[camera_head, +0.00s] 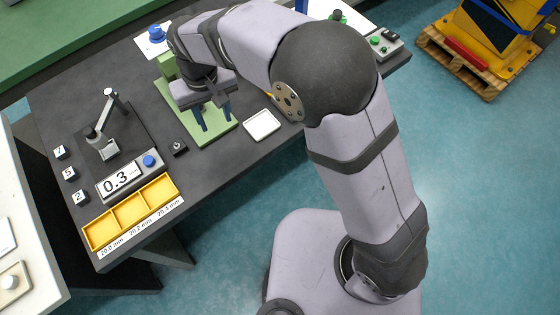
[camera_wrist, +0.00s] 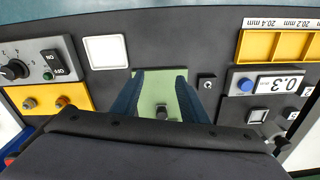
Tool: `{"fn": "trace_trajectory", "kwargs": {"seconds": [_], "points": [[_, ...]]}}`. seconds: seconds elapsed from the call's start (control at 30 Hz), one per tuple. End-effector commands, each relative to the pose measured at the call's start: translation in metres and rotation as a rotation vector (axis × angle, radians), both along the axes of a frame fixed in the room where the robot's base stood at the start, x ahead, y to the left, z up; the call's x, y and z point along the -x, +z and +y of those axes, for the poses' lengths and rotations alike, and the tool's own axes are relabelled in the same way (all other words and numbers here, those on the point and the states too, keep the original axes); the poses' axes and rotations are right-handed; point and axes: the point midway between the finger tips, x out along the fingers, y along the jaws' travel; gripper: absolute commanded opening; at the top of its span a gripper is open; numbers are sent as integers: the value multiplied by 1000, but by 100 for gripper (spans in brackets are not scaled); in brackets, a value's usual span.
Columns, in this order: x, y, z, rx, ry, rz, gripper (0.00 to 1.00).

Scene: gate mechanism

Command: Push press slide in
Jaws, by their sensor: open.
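The press has a green base plate (camera_head: 208,136) on the dark table and a green upright part (camera_head: 166,66) behind my wrist. My gripper (camera_head: 216,122) is above the plate, its two blue fingers pointing down, open with nothing between them. In the wrist view the fingers (camera_wrist: 160,76) stand apart over the green plate (camera_wrist: 160,83). A small dark knob-like part (camera_wrist: 161,112) shows between them, close to the gripper body. I cannot tell whether it belongs to the slide or whether a finger touches it. The rest of the press is hidden by my arm and gripper.
A white square tray (camera_head: 262,125) lies right of the press. A small dark block (camera_head: 179,148) sits at its left. A control box (camera_wrist: 38,62) shows in the wrist view.

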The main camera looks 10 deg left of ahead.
Motion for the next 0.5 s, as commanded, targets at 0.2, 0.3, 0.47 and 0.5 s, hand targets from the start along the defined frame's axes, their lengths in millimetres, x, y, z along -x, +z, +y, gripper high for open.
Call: {"fn": "trace_trajectory", "kwargs": {"seconds": [0.2,0.3,0.47,0.5], "points": [[19,-28,-23,38,99,28,40],[28,-39,-34,55,133,43,40],[43,-49,-56,78,175,65,40],[47,-51,-61,83,184,70,40]]}}
